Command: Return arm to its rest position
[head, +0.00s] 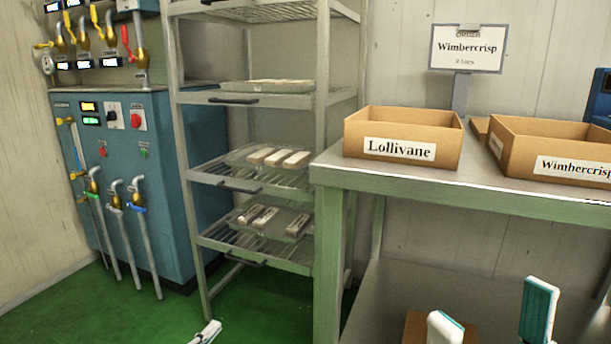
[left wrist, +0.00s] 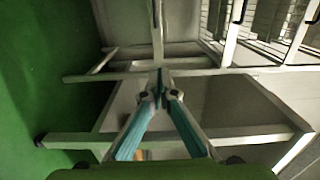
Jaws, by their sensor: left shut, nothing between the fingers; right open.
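My left gripper (head: 205,333) shows only as a small pale tip at the bottom edge of the head view, over the green floor. In the left wrist view its two teal-padded fingers (left wrist: 160,78) meet at the tips with nothing between them. The green-grey frame of the table lies beyond it there. My right gripper (head: 492,312) is at the lower right of the head view, below the table top, with its two fingers wide apart and empty. Both arms are mostly out of the head view.
A worktable (head: 480,190) carries a Lollivane box (head: 352,142) and a Wimbercrisp box (head: 515,158). A wire rack (head: 183,150) with several pale bars stands left of it. A blue machine (head: 170,200) with valves and pipes is further left. Green floor (head: 60,315) is clear in front.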

